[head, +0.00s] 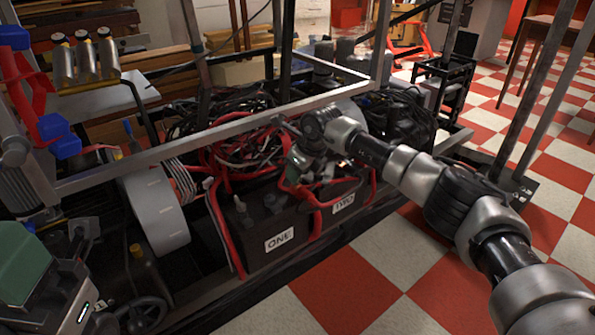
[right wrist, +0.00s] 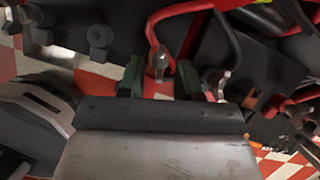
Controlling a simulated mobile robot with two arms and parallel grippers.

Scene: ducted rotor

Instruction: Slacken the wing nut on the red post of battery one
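Battery one (head: 250,226), a dark box labelled ONE, sits in the frame at centre. A metal wing nut (right wrist: 159,62) with a red cable beside it shows in the right wrist view, in line with the gap between my right fingertips. I cannot tell whether the fingers reach around it. My right gripper (right wrist: 158,80) is open, its two green fingers apart and clear of the nut's sides; in the head view the right gripper (head: 300,166) is over the battery's far right end, hiding the post there. My left gripper (head: 80,243) is at the lower left, its fingers unclear.
Battery two (head: 352,194) stands just right of battery one. Red cables (head: 220,230) loop over and down both batteries. A second wing nut (right wrist: 221,86) is right of my fingers. Checkered floor (head: 350,280) lies open in front.

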